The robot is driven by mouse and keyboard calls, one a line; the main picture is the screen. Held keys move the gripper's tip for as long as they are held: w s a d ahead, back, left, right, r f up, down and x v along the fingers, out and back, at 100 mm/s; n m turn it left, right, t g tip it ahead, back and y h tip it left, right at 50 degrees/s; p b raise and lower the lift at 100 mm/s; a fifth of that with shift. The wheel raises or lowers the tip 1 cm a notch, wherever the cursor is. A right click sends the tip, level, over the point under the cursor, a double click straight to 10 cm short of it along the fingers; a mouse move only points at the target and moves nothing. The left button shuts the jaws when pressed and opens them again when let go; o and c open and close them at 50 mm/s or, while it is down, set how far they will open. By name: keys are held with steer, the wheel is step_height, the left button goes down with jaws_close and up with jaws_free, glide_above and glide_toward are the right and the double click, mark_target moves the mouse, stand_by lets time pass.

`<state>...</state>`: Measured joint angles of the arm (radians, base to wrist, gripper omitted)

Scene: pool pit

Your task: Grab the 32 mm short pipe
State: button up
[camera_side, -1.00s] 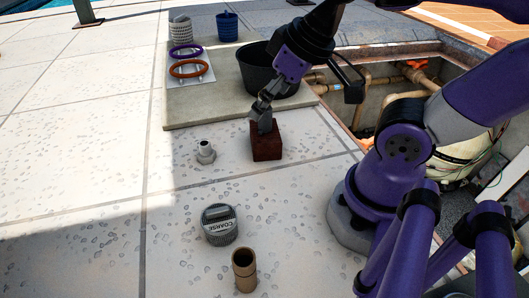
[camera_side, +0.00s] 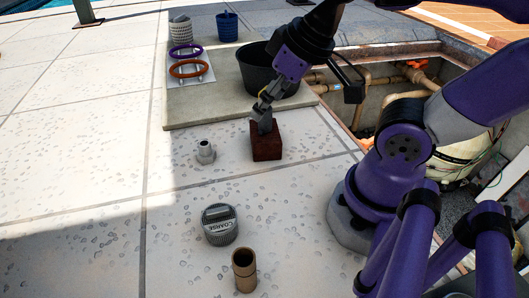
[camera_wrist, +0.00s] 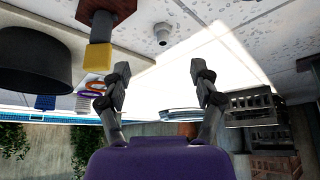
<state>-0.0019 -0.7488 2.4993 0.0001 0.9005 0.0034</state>
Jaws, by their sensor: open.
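A short tan pipe (camera_side: 244,270), the likely 32 mm short pipe, stands upright and open at the top on the pale paving, at the bottom of the side view. I cannot make it out in the wrist view. My gripper (camera_wrist: 162,75) is open, with nothing between its fingertips in the wrist view. In the side view my gripper (camera_side: 267,100) is well behind the pipe, near the top of a grey piece on a brown block. I cannot tell whether it touches that piece.
The brown block (camera_side: 267,147) carries the grey piece, which has a yellow end (camera_wrist: 97,57). A grey fitting (camera_side: 205,152) and a grey COARSE cap (camera_side: 220,225) stand on the paving. A black bucket (camera_side: 266,75) is behind. An open pit (camera_side: 385,75) lies right.

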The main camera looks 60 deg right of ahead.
steer(key=a+f+m+g+y, duration=0.1)
steer(key=a+f+g, duration=0.15)
steer(key=a, duration=0.85)
steer(key=m+g, duration=0.2)
steer(key=g, duration=0.1)
glide_above(245, 253)
steer(key=shift+w+d+f+h, duration=0.1)
steer(key=shift+w+f+h, duration=0.1)
steer(key=shift+f, duration=0.15)
steer(key=shift+w+d+f+h, duration=0.1)
steer(key=shift+f+h, duration=0.1)
steer(key=shift+f, duration=0.1)
steer(key=f, duration=0.4)
steer(key=shift+s+a+f, duration=0.2)
steer(key=shift+s+f, duration=0.1)
steer(key=shift+f, duration=0.05)
steer(key=f, duration=0.5)
steer(key=shift+a+f, duration=0.3)
steer(key=shift+f, duration=0.05)
jaws_close()
